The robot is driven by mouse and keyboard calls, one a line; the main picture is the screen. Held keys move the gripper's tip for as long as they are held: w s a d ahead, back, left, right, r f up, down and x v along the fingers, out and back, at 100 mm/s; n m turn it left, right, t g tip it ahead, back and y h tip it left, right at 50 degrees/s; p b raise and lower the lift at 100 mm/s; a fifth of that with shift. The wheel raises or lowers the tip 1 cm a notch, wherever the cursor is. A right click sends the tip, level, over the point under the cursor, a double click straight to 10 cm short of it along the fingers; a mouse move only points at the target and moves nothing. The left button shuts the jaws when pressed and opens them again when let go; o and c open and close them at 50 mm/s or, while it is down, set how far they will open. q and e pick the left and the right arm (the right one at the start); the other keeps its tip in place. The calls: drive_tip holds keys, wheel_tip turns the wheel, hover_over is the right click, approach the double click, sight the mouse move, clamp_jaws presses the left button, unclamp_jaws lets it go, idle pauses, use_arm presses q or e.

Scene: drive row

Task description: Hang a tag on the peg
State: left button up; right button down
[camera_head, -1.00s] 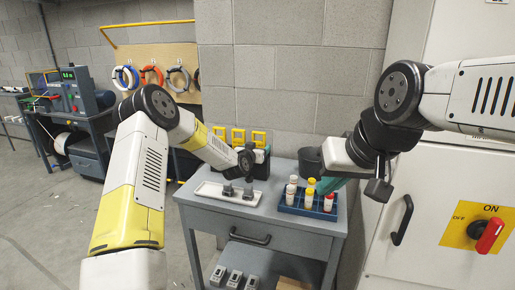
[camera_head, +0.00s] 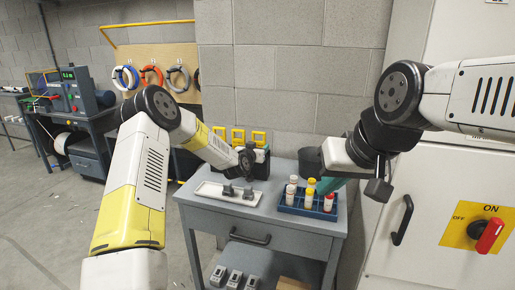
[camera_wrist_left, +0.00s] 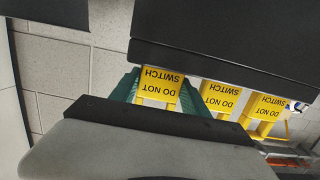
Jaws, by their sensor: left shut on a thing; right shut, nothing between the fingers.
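Three yellow tags stand in a row at the back of the grey bench; the rightmost in the head view is one tag (camera_head: 259,138). In the left wrist view the tags read "DO NOT SWITCH", upside down. My left gripper (camera_wrist_left: 160,92) is shut on the tag at the left end of that view, a green finger on each side. The other two tags (camera_wrist_left: 219,96) (camera_wrist_left: 266,107) are beside it, untouched. In the head view the left wrist hides the left fingers. My right gripper (camera_head: 327,185) is shut and empty above the blue rack. I cannot make out the peg.
A white tray (camera_head: 207,190) with grey parts and a blue rack (camera_head: 291,208) of bottles stand on the bench (camera_head: 250,222). A dark cup (camera_head: 310,160) stands behind. A cabinet with a red switch handle (camera_head: 490,236) is at right.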

use_arm(q)
drive_tip(key=shift+r, duration=0.15)
drive_tip(key=shift+r, duration=2.15)
drive_tip(key=v, duration=0.8)
drive_tip(key=shift+r, duration=0.35)
drive_tip(key=shift+s+a, duration=0.1)
drive_tip(key=shift+s, duration=0.1)
